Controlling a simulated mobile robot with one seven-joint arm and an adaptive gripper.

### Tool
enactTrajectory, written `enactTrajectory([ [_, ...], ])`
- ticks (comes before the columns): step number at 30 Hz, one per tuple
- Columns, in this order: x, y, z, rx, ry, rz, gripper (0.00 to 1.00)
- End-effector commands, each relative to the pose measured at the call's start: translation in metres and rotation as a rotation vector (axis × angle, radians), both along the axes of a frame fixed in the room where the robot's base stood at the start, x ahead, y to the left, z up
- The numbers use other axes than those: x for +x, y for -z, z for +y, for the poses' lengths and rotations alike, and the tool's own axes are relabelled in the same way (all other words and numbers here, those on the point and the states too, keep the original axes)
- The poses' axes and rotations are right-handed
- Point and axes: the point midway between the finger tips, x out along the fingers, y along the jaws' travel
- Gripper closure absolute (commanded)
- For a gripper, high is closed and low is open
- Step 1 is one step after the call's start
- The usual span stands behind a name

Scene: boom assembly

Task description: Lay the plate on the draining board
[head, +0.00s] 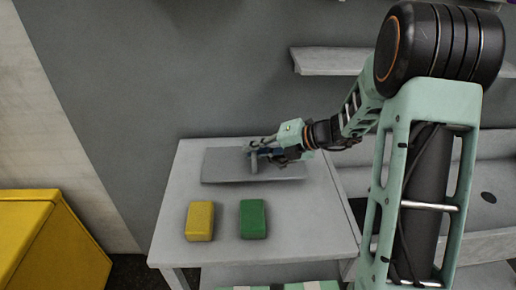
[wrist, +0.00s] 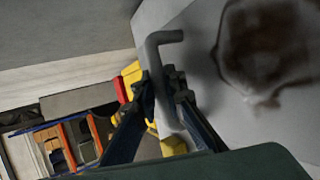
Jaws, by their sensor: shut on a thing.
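My gripper (head: 256,153) is over the far part of the light grey table, above a flat darker grey panel (head: 222,167). In the wrist view my gripper (wrist: 166,82) is shut on a grey L-shaped bar (wrist: 163,45), whose bent end sticks out past the fingertips. The bar also shows in the head view (head: 254,164), hanging down in front of the panel. I cannot tell whether the bar touches or is joined to the panel. No round plate is plain to see, and I cannot tell whether the panel is the plate or the draining board.
A yellow block (head: 199,221) and a green block (head: 253,219) lie on the near part of the table (head: 300,235). A yellow cabinet (head: 40,240) stands at the left. A wall shelf (head: 330,61) is at the upper right. A brown blotch (wrist: 265,50) marks a pale surface.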

Motion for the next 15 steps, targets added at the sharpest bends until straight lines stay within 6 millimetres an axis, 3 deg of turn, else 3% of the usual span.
enactTrajectory([
  [7,0.002,0.029,0.004,0.006,-0.001,-0.002,1.0],
  [15,0.002,0.03,0.004,0.005,-0.001,-0.005,1.0],
])
